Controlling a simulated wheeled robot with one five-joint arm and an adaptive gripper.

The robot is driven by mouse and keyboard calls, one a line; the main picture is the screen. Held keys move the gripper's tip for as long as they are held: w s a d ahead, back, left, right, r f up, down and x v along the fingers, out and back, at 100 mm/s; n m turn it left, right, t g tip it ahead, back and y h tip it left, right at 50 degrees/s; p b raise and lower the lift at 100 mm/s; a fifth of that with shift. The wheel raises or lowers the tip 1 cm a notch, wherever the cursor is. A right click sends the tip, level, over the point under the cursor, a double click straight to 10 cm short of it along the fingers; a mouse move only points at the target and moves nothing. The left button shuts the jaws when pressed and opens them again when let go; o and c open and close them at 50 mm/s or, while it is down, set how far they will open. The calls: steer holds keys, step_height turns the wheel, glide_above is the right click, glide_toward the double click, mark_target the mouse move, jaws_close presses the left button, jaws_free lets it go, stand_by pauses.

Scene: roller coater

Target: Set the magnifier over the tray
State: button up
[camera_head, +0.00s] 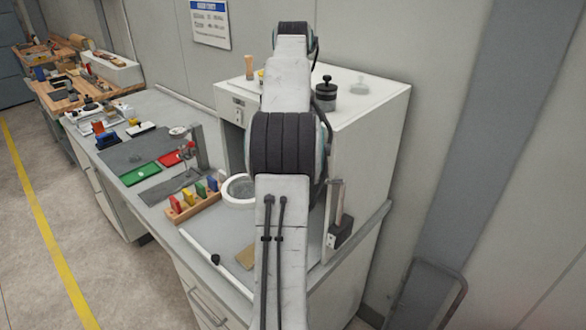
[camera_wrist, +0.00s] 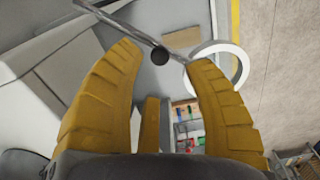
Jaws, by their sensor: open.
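The magnifier appears to be the white ring (camera_head: 240,204) on the bench beside the white cabinet, just left of my arm in the head view. In the wrist view the white ring (camera_wrist: 240,65) is beyond the right fingertip, with a grey rod (camera_wrist: 125,24) running toward it. A round black knob (camera_wrist: 160,57) shows between the fingertips, close to the rod. My gripper (camera_wrist: 165,62) is open, with yellow fingers apart; I cannot tell whether it touches anything. My arm hides it in the head view.
A wooden rack (camera_head: 197,209) of coloured pieces stands left of the ring. The white cabinet (camera_head: 372,115) carries a dark weight (camera_head: 326,93) and borders the work area. A tan piece (camera_head: 244,258) lies on the bench front. A black knob (camera_head: 215,259) shows near the front edge.

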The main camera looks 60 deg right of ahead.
steer(key=shift+f+b, duration=0.3)
steer(key=shift+f, duration=2.2)
steer(key=shift+c, duration=0.2)
jaws_close()
